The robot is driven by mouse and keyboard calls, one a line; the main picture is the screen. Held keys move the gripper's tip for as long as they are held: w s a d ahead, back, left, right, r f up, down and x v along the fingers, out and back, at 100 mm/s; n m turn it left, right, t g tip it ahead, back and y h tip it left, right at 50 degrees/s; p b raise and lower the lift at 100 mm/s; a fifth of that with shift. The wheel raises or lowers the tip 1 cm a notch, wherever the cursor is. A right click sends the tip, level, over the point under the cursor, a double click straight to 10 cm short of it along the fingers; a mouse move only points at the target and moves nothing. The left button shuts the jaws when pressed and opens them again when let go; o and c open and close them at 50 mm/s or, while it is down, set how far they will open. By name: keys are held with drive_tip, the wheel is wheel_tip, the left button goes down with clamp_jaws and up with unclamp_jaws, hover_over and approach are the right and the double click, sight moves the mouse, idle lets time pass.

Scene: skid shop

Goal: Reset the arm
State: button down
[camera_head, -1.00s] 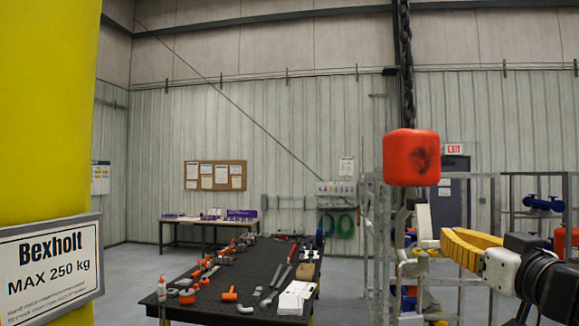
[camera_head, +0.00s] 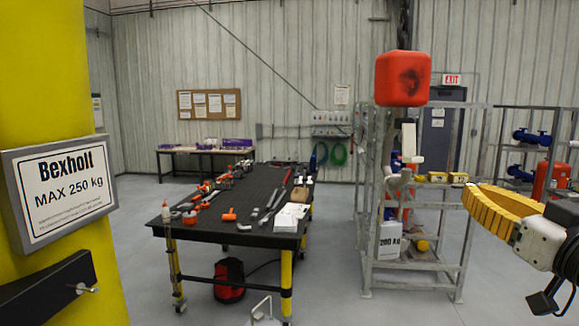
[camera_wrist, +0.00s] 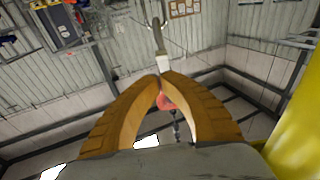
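My gripper (camera_head: 467,196) is at the right of the head view, with yellow ribbed fingers. In the wrist view its curved fingers (camera_wrist: 160,77) come together at the tips, and it looks shut with nothing clearly held. A hanging red hoist block (camera_head: 403,79) with a grey hook (camera_head: 393,181) and a white piece (camera_head: 409,140) is to the left of my gripper. A gap shows between fingertips and hook in the head view. In the wrist view the red block (camera_wrist: 166,101) shows between the fingers and the hook (camera_wrist: 157,38) beyond the tips.
A yellow column (camera_head: 40,280) with a Bexholt load sign (camera_head: 66,190) stands close at the left. A black workbench (camera_head: 240,232) holds several tools. A grey metal frame (camera_head: 385,283) stands behind the hook. Floor (camera_head: 345,295) between bench and frame is clear.

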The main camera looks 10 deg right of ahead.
drive_tip(key=a+f+n+g+y+b, duration=0.15)
drive_tip(key=a+f+g+b, duration=0.4)
drive_tip(key=f, duration=0.85)
drive_tip(key=a+f+m+g+y+b, duration=0.15)
drive_tip(key=a+f+b, duration=0.6)
drive_tip(key=f, duration=0.75)
drive_tip(key=s+a+f+g+h+b, duration=0.1)
drive_tip(key=s+f+b, duration=0.1)
drive_tip(key=f, duration=0.7)
drive_tip(key=s+a+f+g+h+b, duration=0.1)
drive_tip(key=f+b, duration=0.3)
drive_tip(key=f, duration=0.5)
drive_tip(key=s+a+f+g+h+b, duration=0.1)
drive_tip(key=s+f+g+b, duration=0.2)
drive_tip(key=f, duration=0.6)
drive_tip(key=shift+s+a+h+b, duration=0.3)
drive_tip(key=shift+s+b, duration=0.15)
drive_tip(key=shift+b, duration=0.1)
drive_tip(key=shift+f, duration=0.1)
